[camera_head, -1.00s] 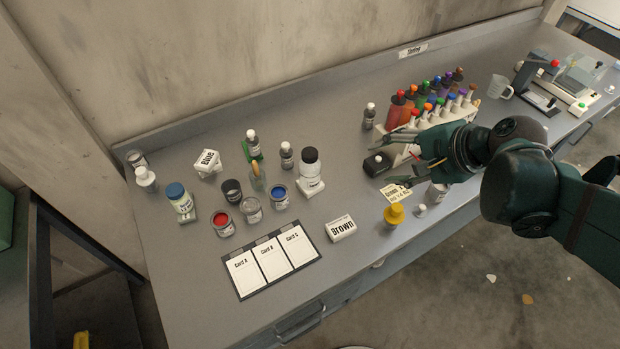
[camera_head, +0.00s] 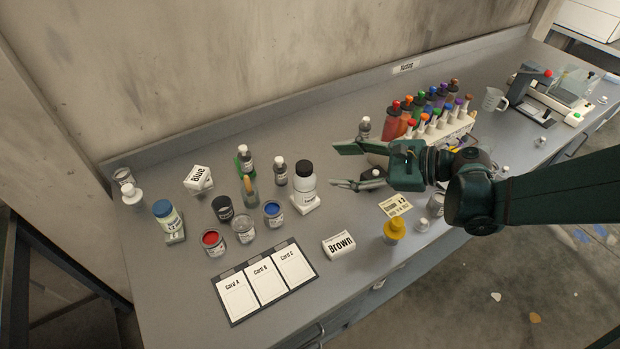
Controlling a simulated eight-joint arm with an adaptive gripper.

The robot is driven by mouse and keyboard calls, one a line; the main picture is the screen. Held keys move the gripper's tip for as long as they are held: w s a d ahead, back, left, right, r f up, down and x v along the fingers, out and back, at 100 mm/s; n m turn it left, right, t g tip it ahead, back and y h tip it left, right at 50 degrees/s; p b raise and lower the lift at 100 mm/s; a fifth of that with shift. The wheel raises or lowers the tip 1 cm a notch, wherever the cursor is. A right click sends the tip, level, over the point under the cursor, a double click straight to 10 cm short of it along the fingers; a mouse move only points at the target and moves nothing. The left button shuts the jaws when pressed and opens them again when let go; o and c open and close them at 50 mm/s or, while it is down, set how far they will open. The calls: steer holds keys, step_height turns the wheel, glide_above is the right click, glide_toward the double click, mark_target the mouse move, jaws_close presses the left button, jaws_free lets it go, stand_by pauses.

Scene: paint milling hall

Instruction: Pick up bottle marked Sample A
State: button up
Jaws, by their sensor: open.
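A larger white bottle with a black cap (camera_head: 304,187) stands on a white base. The labels are too small to read, so I cannot tell which bottle is Sample A. My gripper (camera_head: 334,166) is open and empty, its fingers pointing left. In the picture its fingertips are just right of the black-capped bottle, apart from it.
Open tins of red (camera_head: 213,242) and blue (camera_head: 273,213) paint stand in front of the bottles. A card sheet (camera_head: 265,282), a Brown box (camera_head: 339,245) and a yellow-topped item (camera_head: 394,231) are nearer the front. A rack of coloured bottles (camera_head: 457,131) stands behind my arm.

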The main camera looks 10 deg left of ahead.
mark_target(304, 165)
steer(key=shift+w+a+f+m+g+y+b, duration=0.1)
steer(key=shift+a+f+m+g+y+b, duration=0.5)
steer(key=shift+f+m+y+b, duration=0.4)
steer(key=shift+w+a+f+m+g+y+b, duration=0.1)
steer(key=shift+a+f+m+g+y+b, duration=0.5)
steer(key=shift+f+y, duration=0.45)
steer(key=shift+a+r, duration=0.15)
steer(key=shift+a, duration=0.1)
steer(key=shift+a+b, duration=0.3)
steer(key=shift+a, duration=0.85)
steer(key=shift+a+r+b, duration=0.15)
steer(key=shift+a+b, duration=0.6)
steer(key=shift+a, duration=1.85)
steer(key=c, duration=1.2)
